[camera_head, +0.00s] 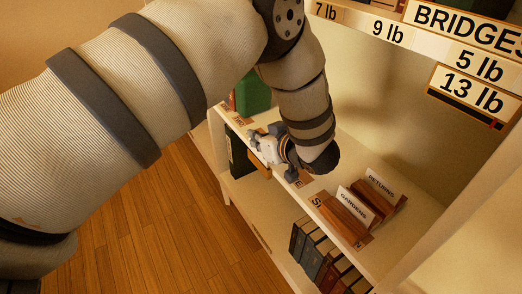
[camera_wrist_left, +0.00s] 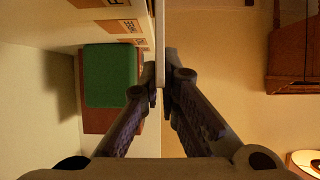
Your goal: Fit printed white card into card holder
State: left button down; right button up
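My left gripper (camera_head: 270,148) is at the front edge of the shelf in the head view, left of two wooden card holders. In the left wrist view its fingers (camera_wrist_left: 162,88) are close together on a thin white strip (camera_wrist_left: 160,45), which looks like the white card seen edge-on; its print is not visible. One wooden card holder (camera_head: 344,222) carries a white card reading GARDENS (camera_head: 354,203). Behind it, another holder (camera_head: 390,208) carries a white card reading RETURNS (camera_head: 380,183). An empty holder cannot be made out. My right gripper is not in view.
A green block (camera_head: 253,92) stands on the white shelf (camera_head: 400,235) at its far left end; it also shows in the left wrist view (camera_wrist_left: 110,75). Dark books (camera_head: 312,250) stand on the lower shelf. Weight signs hang above. Wooden floor (camera_head: 160,225) lies clear in front.

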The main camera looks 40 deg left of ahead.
aim_at(259, 158)
pick_arm(q)
notch_tip(259, 158, down, 4)
jog(key=shift+d+r, duration=0.15)
jog(key=shift+r, duration=0.05)
jog(key=shift+w, duration=0.1)
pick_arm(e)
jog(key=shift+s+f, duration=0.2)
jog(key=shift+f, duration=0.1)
pick_arm(q)
jog(key=shift+f+b, duration=0.45)
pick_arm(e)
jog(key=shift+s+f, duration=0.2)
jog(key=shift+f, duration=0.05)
pick_arm(q)
jog(key=c, duration=1.8)
grip_release()
jog(key=shift+f, duration=0.15)
